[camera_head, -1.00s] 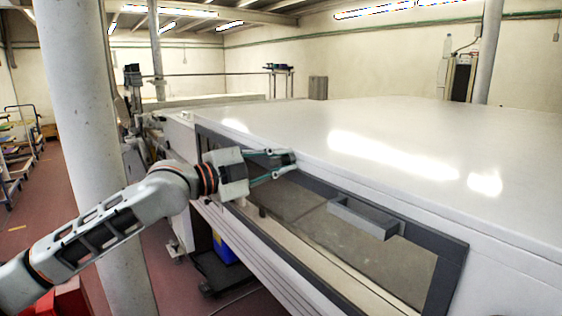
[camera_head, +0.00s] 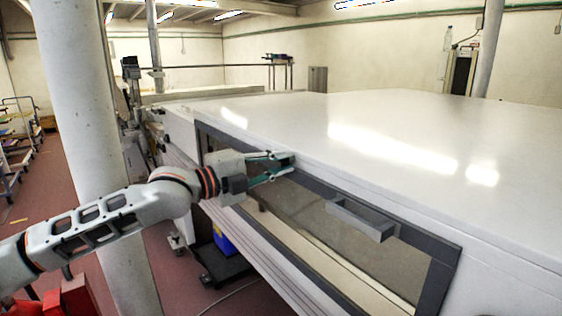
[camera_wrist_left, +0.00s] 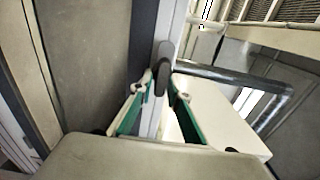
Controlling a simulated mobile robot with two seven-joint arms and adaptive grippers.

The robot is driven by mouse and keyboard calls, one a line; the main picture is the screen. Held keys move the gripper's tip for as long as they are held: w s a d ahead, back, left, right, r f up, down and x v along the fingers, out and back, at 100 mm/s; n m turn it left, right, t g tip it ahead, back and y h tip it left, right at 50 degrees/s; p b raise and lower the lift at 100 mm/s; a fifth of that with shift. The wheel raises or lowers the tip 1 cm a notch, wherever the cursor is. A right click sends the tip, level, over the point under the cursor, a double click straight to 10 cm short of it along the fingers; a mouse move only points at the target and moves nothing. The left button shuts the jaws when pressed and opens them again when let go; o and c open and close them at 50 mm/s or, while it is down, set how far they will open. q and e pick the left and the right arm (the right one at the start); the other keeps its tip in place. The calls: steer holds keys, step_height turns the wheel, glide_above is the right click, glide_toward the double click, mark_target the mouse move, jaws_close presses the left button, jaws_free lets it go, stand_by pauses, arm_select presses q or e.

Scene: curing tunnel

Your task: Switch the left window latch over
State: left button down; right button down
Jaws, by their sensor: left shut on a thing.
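The window (camera_head: 375,262) is a pane in a dark frame in the side of the white tunnel housing. The left window latch (camera_wrist_left: 162,76) is a small dark rounded lever at the frame edge, seen in the left wrist view. My left gripper (camera_head: 287,163) is at the upper frame edge and shut on the latch. Its fingertips, also in the left wrist view (camera_wrist_left: 161,88), sit on either side of the latch. In the head view the fingers partly hide the latch, so its exact turn is hard to read. My right gripper is not in view.
A grey bar handle (camera_head: 362,219) stands out from the window frame to the right of my gripper. A concrete column (camera_head: 85,130) rises close to my left arm. The white tunnel top (camera_head: 400,125) is clear. A blue bin (camera_head: 224,243) is below the housing.

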arm_select(q)
steer(key=c, duration=2.1)
jaws_free()
steer(key=shift+s+a, duration=0.15)
steer(key=shift+a, duration=0.1)
steer(key=v, duration=1.1)
steer(key=shift+s+a, duration=0.15)
